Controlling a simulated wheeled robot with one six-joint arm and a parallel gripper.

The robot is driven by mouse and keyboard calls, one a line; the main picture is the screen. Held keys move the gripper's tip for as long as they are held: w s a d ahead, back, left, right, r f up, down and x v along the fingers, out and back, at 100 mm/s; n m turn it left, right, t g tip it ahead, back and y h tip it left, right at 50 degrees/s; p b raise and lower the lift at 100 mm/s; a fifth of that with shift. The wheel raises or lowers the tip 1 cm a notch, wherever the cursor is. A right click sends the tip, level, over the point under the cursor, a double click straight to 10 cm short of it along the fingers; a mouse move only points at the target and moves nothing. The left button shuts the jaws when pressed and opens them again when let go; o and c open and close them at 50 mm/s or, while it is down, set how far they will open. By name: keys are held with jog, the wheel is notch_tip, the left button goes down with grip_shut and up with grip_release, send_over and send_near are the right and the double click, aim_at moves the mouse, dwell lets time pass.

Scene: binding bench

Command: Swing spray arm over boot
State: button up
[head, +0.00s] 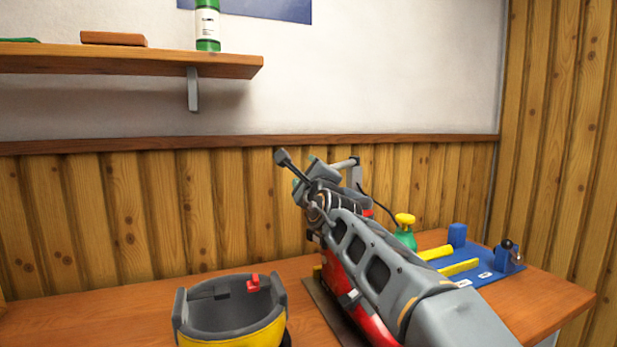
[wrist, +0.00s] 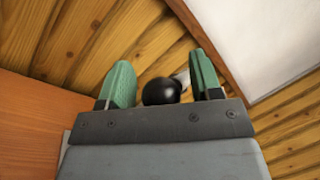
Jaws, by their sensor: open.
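My gripper (head: 305,173) is open above the bench, seen past my own arm in the head view. In the wrist view its two green fingers (wrist: 160,72) stand apart, with a black ball knob (wrist: 162,91) between them and a gap on each side. A pale rod (wrist: 183,76) runs from the knob toward the right finger. In the head view a grey bar (head: 345,163) on a post, apparently the spray arm, shows behind my gripper. A red, boot-like object (head: 376,324) lies below, mostly hidden by my arm. Which part is the boot is unclear.
A yellow and dark grey open-topped object (head: 232,328) stands at the front left. A green bottle with a yellow head (head: 405,232) and a blue tray (head: 508,281) with yellow bars are at the right. A wooden shelf (head: 120,62) is on the wall. Bench between is partly clear.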

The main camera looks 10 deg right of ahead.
jog(key=v, duration=1.3)
jog(key=shift+s+f+b, duration=0.15)
jog(key=shift+s+b, duration=0.2)
jog(key=shift+s, duration=0.05)
